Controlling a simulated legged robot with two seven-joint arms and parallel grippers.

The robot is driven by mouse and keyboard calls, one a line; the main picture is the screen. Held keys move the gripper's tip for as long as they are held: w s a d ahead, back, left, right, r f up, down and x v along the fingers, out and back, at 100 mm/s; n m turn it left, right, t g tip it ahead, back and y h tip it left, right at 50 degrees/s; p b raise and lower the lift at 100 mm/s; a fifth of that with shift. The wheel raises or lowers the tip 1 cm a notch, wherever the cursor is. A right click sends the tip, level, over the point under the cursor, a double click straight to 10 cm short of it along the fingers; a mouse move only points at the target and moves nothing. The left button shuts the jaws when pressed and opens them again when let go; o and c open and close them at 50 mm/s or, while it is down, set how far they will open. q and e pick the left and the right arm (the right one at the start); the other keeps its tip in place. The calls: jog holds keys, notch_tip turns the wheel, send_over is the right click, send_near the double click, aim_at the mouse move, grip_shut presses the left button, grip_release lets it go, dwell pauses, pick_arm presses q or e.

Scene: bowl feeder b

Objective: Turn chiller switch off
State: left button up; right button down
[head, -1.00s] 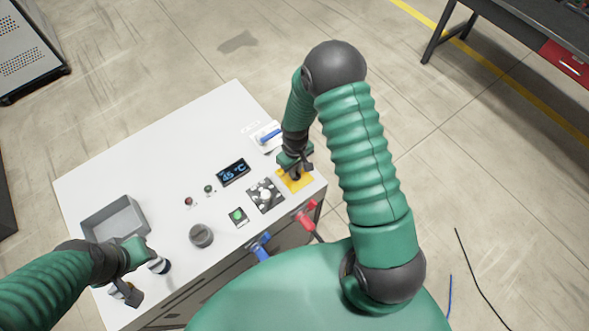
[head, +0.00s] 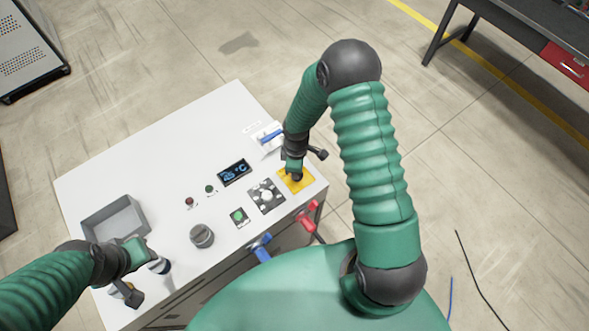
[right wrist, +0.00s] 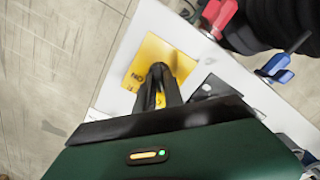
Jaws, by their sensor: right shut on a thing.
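The chiller switch is a dark knob on a yellow plate (head: 297,181) at the right corner of the white panel top. The plate also shows in the right wrist view (right wrist: 150,60), with upside-down "ON" lettering on its left side. My right gripper (head: 297,175) is down at the plate. In the right wrist view its dark fingers (right wrist: 160,80) are shut on the knob, with a bit of yellow between them. The fingers hide most of the knob. My left gripper (head: 150,262) is over the panel's front left, away from the switch; its finger gap is unclear.
The white panel (head: 150,170) carries a grey tray (head: 115,218), a lit display (head: 234,172), a grey dial (head: 202,236), a green button (head: 239,216) and a black dial plate (head: 266,196). Blue (head: 261,247) and red (head: 307,222) valve handles stick out at the front edge.

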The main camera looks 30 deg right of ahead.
jog(key=shift+s+d, duration=0.1)
jog(key=shift+d, duration=0.15)
